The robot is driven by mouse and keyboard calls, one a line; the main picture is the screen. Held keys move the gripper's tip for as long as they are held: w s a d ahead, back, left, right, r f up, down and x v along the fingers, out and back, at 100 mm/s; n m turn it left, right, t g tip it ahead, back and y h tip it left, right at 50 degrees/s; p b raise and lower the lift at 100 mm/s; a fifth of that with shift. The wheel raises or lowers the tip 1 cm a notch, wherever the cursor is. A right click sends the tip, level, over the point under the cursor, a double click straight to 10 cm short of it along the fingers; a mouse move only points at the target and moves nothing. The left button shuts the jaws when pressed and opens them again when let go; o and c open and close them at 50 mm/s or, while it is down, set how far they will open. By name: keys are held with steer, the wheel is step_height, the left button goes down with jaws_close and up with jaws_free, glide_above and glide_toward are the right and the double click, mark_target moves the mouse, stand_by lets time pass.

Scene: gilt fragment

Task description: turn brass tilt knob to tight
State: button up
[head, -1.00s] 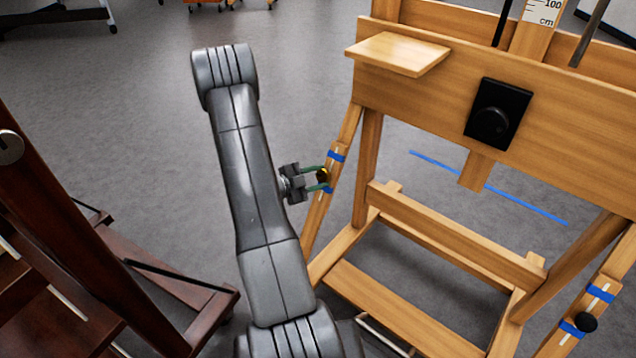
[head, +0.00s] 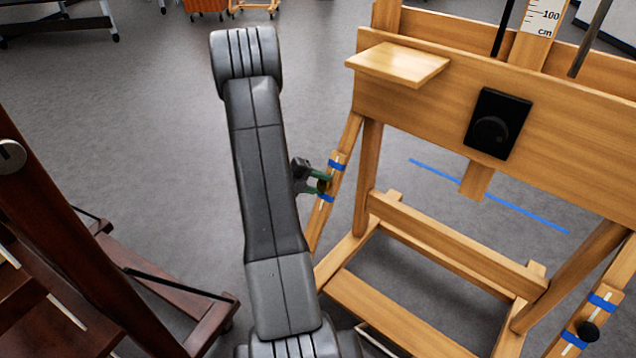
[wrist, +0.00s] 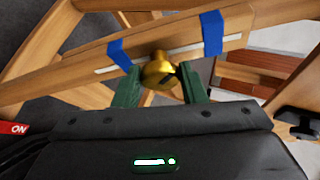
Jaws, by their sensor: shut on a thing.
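The brass tilt knob (wrist: 158,70) sits on a slanted wooden strut of the easel, between two bands of blue tape (wrist: 211,33). A pale line runs along the strut beside it. My gripper (wrist: 157,84) has its green fingers on either side of the knob and is shut on it. In the head view, my gripper (head: 321,182) reaches the strut from the left, and the knob is mostly hidden by the fingers. The knob's marking, if any, is too small to read.
A black knob on a black plate (head: 498,123) is on the easel's front board. Another black knob (head: 587,331) is on the right strut between blue tapes. A small wooden shelf (head: 398,62) juts out above my gripper. A dark wooden easel (head: 75,230) stands at left.

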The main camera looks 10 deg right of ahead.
steer(key=m, duration=0.1)
steer(key=m+y+p, duration=0.1)
steer(key=m+y, duration=0.1)
steer(key=shift+d+r+m, duration=0.15)
steer(key=shift+r+m, duration=0.1)
steer(key=shift+m, duration=0.15)
steer(key=shift+s+m+y+p, duration=0.1)
steer(key=shift+m+y+p, duration=0.5)
steer(key=shift+m+y, duration=0.5)
steer(key=shift+m+t, duration=0.3)
steer(key=shift+m, duration=0.1)
steer(key=o, duration=1)
steer(key=p+v, duration=0.4)
steer(key=v, duration=0.9)
steer(key=shift+a+r, duration=0.2)
steer(key=shift+a, duration=0.15)
